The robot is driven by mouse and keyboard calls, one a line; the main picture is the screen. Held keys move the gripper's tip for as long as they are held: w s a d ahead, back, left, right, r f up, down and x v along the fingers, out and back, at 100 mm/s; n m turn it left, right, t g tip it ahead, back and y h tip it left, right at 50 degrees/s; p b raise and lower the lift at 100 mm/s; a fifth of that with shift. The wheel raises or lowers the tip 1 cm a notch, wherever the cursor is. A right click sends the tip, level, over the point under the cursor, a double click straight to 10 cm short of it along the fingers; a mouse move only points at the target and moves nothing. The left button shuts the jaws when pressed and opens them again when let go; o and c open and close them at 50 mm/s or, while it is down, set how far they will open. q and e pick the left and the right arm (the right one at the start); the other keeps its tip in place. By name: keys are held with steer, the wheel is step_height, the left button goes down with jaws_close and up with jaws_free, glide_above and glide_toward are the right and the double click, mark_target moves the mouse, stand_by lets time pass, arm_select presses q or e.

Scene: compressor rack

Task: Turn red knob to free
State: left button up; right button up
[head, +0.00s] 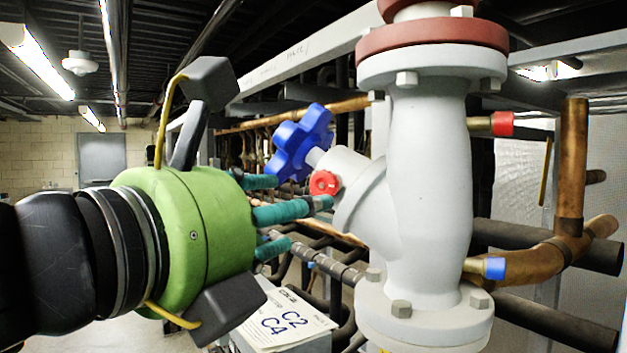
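The small red knob (323,183) sits on the side of the grey-white valve body (428,180), just below and right of the blue star-shaped handwheel (300,143). My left gripper (297,207), green with teal fingers, reaches in from the left with its fingers spread apart. The tip of its middle finger is just below the red knob; I cannot tell if it touches. The upper finger ends left of the knob, below the blue handwheel. Nothing shows between the fingers. My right gripper is not in view.
A red-capped stub (502,123) and a blue-capped stub (493,268) stick out on the valve's right. Copper pipe (572,170) and dark pipes run behind. A box with a C2/C4 label (285,322) stands below the gripper. Open floor lies at the left.

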mark_target(322, 186)
arm_select(q)
steer(key=shift+m, duration=0.3)
steer(key=w+p, duration=0.1)
steer(key=w+d+r+p, duration=0.1)
steer(key=w, duration=0.1)
steer(key=w+d+p, duration=0.1)
steer(key=shift+w+d+r, duration=0.1)
steer(key=shift+w+r, duration=0.1)
steer(key=shift+r, duration=0.2)
steer(key=shift+w+d+f+p, duration=0.1)
steer(key=shift+w+d+p, duration=0.2)
steer(key=shift+w, duration=0.15)
steer(key=shift+s+a, duration=0.1)
